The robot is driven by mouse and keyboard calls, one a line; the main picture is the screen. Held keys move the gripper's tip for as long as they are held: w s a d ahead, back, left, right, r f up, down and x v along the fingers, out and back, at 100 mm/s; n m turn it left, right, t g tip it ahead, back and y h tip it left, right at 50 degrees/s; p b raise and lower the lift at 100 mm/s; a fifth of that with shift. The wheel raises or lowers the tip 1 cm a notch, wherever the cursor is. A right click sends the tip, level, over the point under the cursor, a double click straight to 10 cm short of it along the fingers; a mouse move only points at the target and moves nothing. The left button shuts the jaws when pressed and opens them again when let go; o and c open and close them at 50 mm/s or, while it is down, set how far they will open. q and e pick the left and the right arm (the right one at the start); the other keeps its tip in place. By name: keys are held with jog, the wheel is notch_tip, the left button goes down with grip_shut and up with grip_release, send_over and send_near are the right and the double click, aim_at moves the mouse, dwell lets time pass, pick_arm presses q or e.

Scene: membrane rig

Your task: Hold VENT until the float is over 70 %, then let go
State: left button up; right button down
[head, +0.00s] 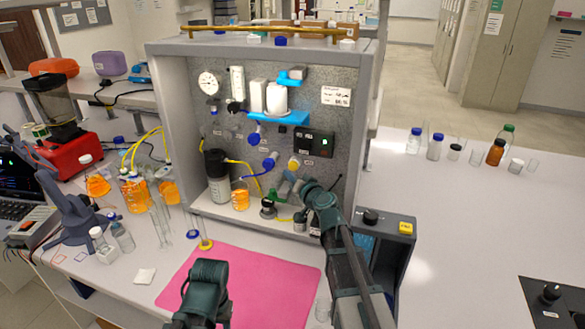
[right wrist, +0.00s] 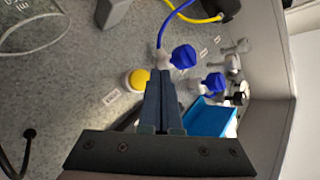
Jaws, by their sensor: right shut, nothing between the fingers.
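My right gripper (head: 287,187) reaches in front of the lower right of the grey rig panel (head: 330,116). In the right wrist view its fingers (right wrist: 163,74) are shut with nothing between them. A round yellow button (right wrist: 137,80) is just left of the fingertips; I cannot tell whether they touch it. The button also shows in the head view (head: 293,162). The label beside it is too small to read, so I cannot confirm which control is VENT.
Blue valves (head: 268,165) and a dark display (head: 313,142) are near the button. A dark canister (head: 216,176) and an orange-filled beaker (head: 240,200) stand on the rig's shelf. A pink mat (head: 250,280) lies in front. Bottles (head: 435,146) stand on the right bench.

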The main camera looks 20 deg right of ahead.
jog(key=s+a, duration=0.1)
jog(key=s, duration=0.1)
jog(key=shift+s+a, duration=0.35)
jog(key=shift+a, duration=0.05)
jog(key=shift+a, duration=0.1)
